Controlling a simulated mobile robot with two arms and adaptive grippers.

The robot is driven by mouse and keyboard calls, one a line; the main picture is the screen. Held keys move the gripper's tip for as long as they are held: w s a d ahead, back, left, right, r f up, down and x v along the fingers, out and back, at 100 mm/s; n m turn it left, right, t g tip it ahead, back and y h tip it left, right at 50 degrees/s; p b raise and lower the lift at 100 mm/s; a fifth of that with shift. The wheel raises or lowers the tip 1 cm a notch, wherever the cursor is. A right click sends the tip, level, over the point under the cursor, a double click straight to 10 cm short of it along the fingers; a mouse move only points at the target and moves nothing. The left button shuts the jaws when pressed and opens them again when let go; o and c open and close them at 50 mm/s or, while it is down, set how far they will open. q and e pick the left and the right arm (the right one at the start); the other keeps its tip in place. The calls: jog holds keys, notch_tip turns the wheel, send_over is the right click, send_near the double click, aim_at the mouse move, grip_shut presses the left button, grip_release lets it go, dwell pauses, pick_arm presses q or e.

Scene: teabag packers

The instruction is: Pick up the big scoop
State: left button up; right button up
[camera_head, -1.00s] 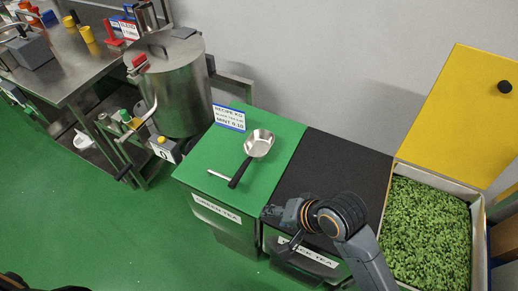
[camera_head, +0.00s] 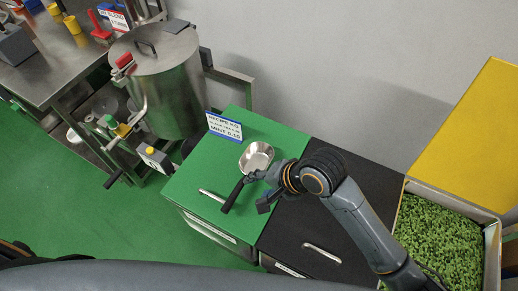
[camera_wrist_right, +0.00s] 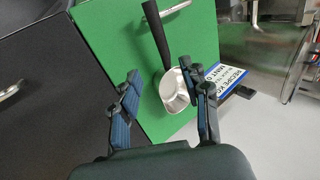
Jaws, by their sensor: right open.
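The big scoop (camera_head: 256,158) lies on the green bin lid (camera_head: 190,178), a silver bowl with a black handle pointing toward the front left. It also shows in the right wrist view (camera_wrist_right: 174,92), where its handle runs up and away between and beyond the fingers. My right gripper (camera_head: 258,190) is above the lid, over the right side of the scoop's handle. In the wrist view its two fingers (camera_wrist_right: 160,92) are open and the scoop lies beyond them, not clasped. My left gripper is not in view; a dark arm part crosses the bottom edge.
A black bin lid (camera_head: 300,230) stands right of the green one, and an open bin of green leaves (camera_head: 440,240) is farther right. A recipe card (camera_head: 224,126) stands at the green lid's back. A steel drum (camera_head: 160,80) stands to the left.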

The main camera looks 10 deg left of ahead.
aim_at(240, 188)
jog(key=x, duration=0.8)
jog(key=shift+w+a+f, duration=0.1)
jog(key=shift+w+f, duration=0.15)
jog(key=shift+w+a+f+p, duration=0.2)
jog(key=shift+a+f+p, duration=0.2)
jog(key=shift+f, duration=0.1)
jog(key=x, duration=0.3)
jog(key=shift+w, duration=0.1)
jog(key=shift+w+f, duration=0.1)
jog(key=shift+f, duration=0.15)
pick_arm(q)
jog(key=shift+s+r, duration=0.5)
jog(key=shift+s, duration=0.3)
pick_arm(e)
jog(key=shift+a, duration=0.1)
grip_shut()
